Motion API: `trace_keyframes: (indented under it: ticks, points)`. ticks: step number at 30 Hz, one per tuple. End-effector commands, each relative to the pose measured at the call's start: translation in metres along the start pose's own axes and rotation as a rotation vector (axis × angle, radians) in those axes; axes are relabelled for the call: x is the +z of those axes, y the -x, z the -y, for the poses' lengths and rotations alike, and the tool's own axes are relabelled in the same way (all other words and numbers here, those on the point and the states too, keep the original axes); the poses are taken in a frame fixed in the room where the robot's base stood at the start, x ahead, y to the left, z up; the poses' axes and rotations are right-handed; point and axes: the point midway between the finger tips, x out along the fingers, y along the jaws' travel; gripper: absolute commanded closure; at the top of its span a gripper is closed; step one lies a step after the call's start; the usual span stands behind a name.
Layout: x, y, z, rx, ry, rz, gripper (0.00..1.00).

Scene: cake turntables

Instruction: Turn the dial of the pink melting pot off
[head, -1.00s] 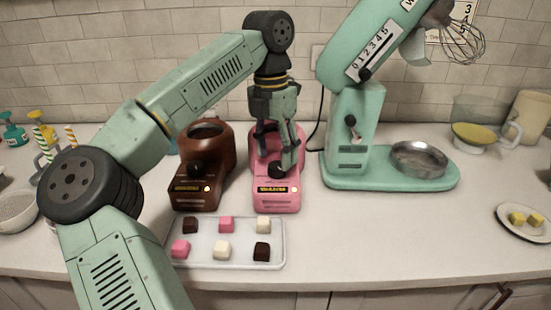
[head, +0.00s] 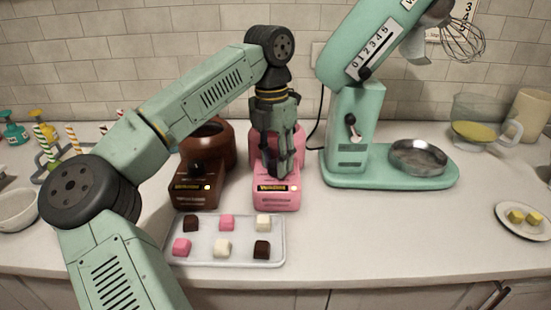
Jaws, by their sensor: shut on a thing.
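The pink melting pot (head: 277,201) stands on the counter in the middle of the head view, with a lit yellow light and a dark label on its front. My gripper (head: 279,174) points down over the front of the pot and is shut on its dial. The dial is mostly hidden behind my fingers, so its setting cannot be read. My gripper also covers much of the pot's upper part.
A tray (head: 242,256) of pink, white and dark sweets lies in front. A green stand mixer (head: 350,125) stands right.

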Motion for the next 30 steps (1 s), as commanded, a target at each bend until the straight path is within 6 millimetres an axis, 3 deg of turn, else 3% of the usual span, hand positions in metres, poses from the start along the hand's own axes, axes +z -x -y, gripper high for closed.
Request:
trace_keyframes:
  ticks: [8,20,30]
  points:
    - [0.0,0.0001,0.0003,-0.001,-0.001,0.0,0.95]
    - [-0.0003,-0.0008,0.0002,0.0,0.085,0.004,0.95]
    - [-0.0007,-0.0016,0.0,0.002,0.356,0.023,0.95]
